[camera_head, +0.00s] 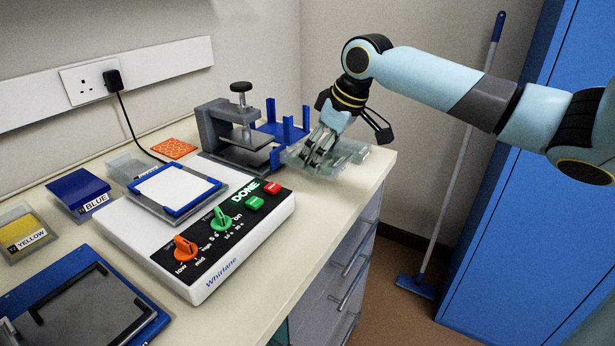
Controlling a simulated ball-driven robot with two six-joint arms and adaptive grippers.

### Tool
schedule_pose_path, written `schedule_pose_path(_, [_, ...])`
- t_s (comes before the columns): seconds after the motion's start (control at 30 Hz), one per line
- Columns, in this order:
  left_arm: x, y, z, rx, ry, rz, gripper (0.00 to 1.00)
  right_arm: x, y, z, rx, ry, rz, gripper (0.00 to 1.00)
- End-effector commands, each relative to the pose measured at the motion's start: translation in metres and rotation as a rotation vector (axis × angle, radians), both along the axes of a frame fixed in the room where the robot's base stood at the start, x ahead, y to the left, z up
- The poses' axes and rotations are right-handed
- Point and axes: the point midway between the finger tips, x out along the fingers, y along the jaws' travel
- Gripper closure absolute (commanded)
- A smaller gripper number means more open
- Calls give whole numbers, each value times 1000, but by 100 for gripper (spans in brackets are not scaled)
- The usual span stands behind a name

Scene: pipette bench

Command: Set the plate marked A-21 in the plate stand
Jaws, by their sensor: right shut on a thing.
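My right gripper (317,148) reaches down from the upper right and is shut on a clear greenish plate (350,157) at the bench's far right corner. No mark on this plate is readable, so I cannot tell whether it is A-21. The blue plate stand (285,130), with upright corner posts, is just left of and behind the gripper. The held plate overlaps the stand's near right side in the picture; I cannot tell whether they touch. My left gripper is out of view.
A grey screw clamp (228,130) stands left of the stand. In front is a white shaker (205,262) with knobs, a "DONE" label and a blue-framed platform. BLUE (80,192) and YELLOW (24,232) containers and a blue tray (130,327) are left. The bench edge is close.

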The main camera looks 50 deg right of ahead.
Motion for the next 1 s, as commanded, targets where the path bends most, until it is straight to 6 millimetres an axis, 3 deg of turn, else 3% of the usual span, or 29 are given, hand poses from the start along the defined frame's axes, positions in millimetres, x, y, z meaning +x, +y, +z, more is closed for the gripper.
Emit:
schedule_pose_path(0.1, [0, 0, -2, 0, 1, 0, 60, 20, 6, -11, 5, -2, -1, 77])
schedule_pose_path(0.2, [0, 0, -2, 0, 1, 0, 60, 27, 7, -16, 2, 0, 0, 76])
schedule_pose_path(0.37, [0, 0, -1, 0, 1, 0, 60, 29, 8, -26, 1, 2, 1, 76])
schedule_pose_path(0.57, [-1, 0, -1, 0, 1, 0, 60, 28, 8, -56, 1, 3, 1, 77])
schedule_pose_path(0.9, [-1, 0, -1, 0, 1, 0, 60, 28, 7, -60, -1, 2, 2, 77])
schedule_pose_path(0.93, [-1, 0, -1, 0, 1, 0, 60, 28, 7, -60, -1, 2, 2, 20])
schedule_pose_path(1.0, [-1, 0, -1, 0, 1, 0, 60, 28, 7, -60, -1, 2, 2, 11])
